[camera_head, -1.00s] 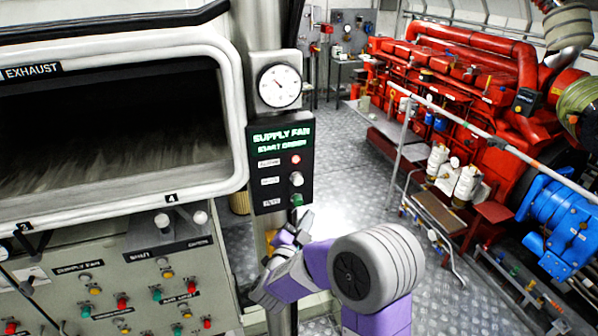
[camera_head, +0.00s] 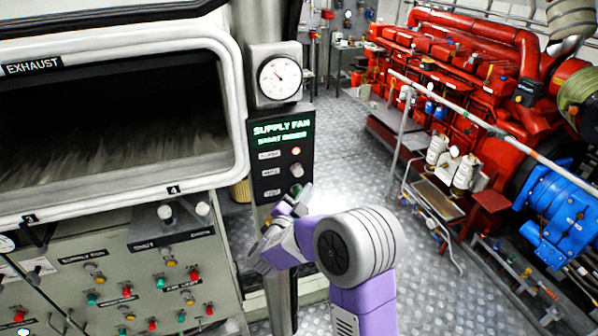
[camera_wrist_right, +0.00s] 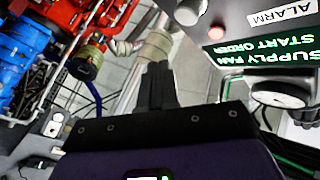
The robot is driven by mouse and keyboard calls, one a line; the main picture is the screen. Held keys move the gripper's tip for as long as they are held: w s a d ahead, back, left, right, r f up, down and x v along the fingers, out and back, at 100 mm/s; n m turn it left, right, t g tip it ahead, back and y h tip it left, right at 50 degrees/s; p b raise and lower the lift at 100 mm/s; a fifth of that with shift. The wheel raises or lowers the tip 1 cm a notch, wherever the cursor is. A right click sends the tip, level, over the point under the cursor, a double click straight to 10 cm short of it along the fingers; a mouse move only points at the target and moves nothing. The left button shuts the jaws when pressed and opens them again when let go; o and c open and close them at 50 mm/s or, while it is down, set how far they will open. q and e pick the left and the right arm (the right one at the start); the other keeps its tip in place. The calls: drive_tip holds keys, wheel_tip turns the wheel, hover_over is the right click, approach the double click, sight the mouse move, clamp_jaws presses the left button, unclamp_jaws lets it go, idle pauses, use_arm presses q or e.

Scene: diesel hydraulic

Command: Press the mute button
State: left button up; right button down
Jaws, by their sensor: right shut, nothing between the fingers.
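A dark panel (camera_head: 281,135) headed SUPPLY FAN START ORDER hangs on a post. It has a lit red lamp (camera_head: 296,151) at the top, a pale round button (camera_head: 296,169) in the middle row, and a green button lower down, now partly behind my gripper. The small row labels are blurred; the middle row's button is the likely mute button. My right gripper (camera_head: 303,190) is shut and empty, just below the pale button. In the right wrist view my shut fingers (camera_wrist_right: 158,88) point up towards the pale button (camera_wrist_right: 190,10), apart from it. My left gripper is out of view.
A round gauge (camera_head: 280,78) sits above the panel. A grey console (camera_head: 130,250) with several buttons stands at the left, below the exhaust window. A red engine (camera_head: 460,80) and a railing (camera_head: 480,120) are at the right, with open floor between.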

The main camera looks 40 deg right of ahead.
sight(298, 171)
drive_tip(key=shift+w+d, duration=0.25)
drive_tip(key=shift+w, duration=0.45)
drive_tip(key=shift+w+d, duration=0.2)
drive_tip(key=shift+w, duration=0.45)
drive_tip(key=shift+w+d, duration=0.25)
drive_tip(key=shift+w, duration=0.45)
drive_tip(key=shift+w, duration=0.15)
idle(0.4)
drive_tip(key=shift+w+d+b, duration=0.1)
drive_tip(key=shift+w+b, duration=0.15)
drive_tip(key=shift+b, duration=0.1)
drive_tip(key=shift+w+d, duration=0.15)
drive_tip(key=shift+w, duration=0.35)
idle(0.6)
drive_tip(key=shift+s, duration=0.15)
drive_tip(key=shift+s+a+b, duration=0.3)
drive_tip(key=shift+s+b, duration=0.25)
drive_tip(key=shift+s, duration=0.2)
drive_tip(key=shift+s, duration=0.1)
